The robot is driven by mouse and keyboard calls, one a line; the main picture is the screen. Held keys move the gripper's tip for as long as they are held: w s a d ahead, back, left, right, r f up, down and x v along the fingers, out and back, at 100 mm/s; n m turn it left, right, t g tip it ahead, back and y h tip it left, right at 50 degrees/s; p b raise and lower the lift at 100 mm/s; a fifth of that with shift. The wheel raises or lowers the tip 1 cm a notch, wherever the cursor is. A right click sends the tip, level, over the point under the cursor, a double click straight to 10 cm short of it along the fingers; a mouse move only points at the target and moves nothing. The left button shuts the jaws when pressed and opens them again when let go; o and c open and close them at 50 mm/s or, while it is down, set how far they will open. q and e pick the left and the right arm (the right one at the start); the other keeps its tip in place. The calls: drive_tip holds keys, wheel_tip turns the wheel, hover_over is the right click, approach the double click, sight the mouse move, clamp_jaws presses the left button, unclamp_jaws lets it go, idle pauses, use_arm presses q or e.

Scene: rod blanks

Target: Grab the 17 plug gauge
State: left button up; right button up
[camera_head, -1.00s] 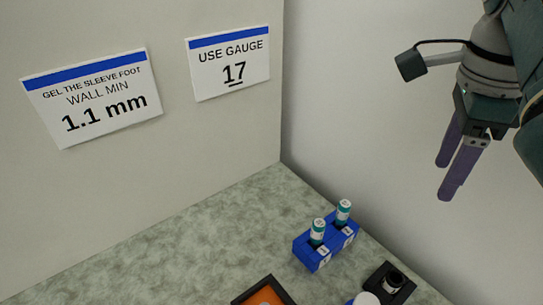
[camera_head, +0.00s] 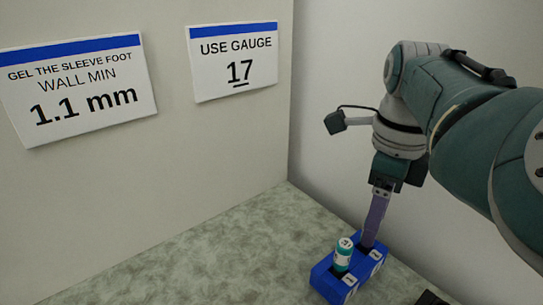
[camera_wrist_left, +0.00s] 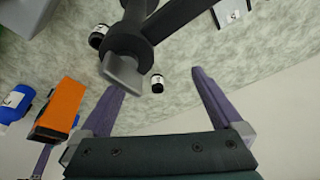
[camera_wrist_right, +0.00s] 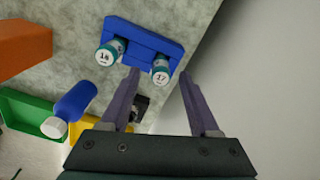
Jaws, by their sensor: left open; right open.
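In the right wrist view, the 17 plug gauge (camera_wrist_right: 160,72), teal with a white end marked 17, stands in a blue rack (camera_wrist_right: 150,38). A second teal gauge (camera_wrist_right: 107,52) stands beside it; its number is hard to read. My right gripper (camera_wrist_right: 158,77) is open, its fingertips on either side of the 17 gauge in the picture; contact is not clear. In the head view my right gripper (camera_head: 369,240) points down at the rack (camera_head: 330,284) and hides the 17 gauge. The other gauge (camera_head: 343,256) shows. My left gripper (camera_wrist_left: 156,82) is open.
A wall sign (camera_head: 236,60) reads USE GAUGE 17; another (camera_head: 78,88) reads WALL MIN 1.1 mm. The right wrist view shows a blue bottle (camera_wrist_right: 72,106), a green tray (camera_wrist_right: 25,110) and an orange part (camera_wrist_right: 22,42). A dark tubular part (camera_wrist_left: 128,42) is before my left gripper.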

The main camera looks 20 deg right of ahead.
drive_tip(key=shift+f, duration=0.6)
clamp_jaws()
